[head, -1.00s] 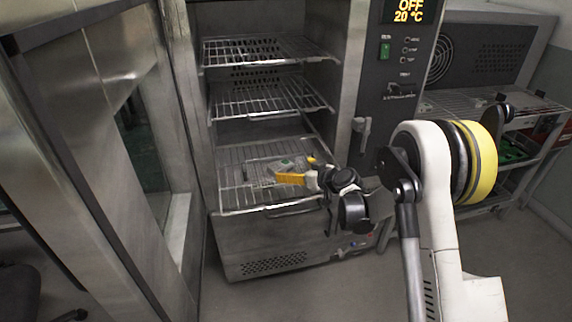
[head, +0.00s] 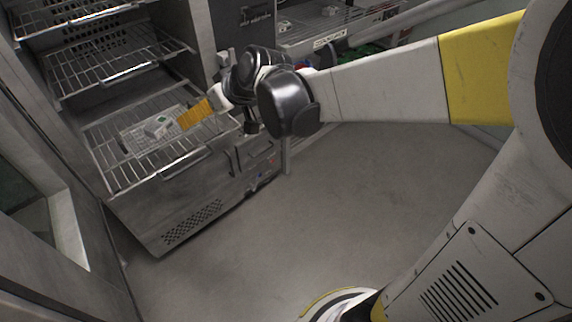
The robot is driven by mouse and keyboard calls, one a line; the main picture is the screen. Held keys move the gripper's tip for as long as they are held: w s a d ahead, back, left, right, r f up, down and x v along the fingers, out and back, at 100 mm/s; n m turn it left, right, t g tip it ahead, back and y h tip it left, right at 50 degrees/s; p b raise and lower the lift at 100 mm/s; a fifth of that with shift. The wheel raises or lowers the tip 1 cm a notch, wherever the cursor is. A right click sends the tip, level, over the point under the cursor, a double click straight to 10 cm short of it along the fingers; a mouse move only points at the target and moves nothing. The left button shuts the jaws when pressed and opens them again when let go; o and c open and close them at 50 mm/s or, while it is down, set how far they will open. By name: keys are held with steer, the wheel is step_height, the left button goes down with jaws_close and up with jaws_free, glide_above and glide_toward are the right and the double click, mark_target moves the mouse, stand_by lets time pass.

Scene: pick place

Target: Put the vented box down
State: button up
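Only one side of the fingers shows clearly, and the far finger is hidden. I cannot tell whether the fingers are shut on the box or apart from it. I also cannot tell whether the box rests on the rack or hangs just above it.
More wire racks (head: 118,58) sit above the lowest one. The cabinet's steel door side (head: 25,150) stands at the left. A metal shelf unit (head: 330,22) with items stands at the back. The grey floor (head: 330,210) is clear.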

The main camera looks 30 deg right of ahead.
steer(key=s+d+f+m+h, duration=0.1)
steer(key=s+d, duration=0.4)
steer(key=s, duration=0.6)
steer(key=s+d+f+m+g+h, duration=0.1)
steer(key=s+d+m+h, duration=0.2)
steer(key=s, duration=0.9)
steer(key=shift+d+h, duration=0.3)
steer(key=shift+d, duration=0.6)
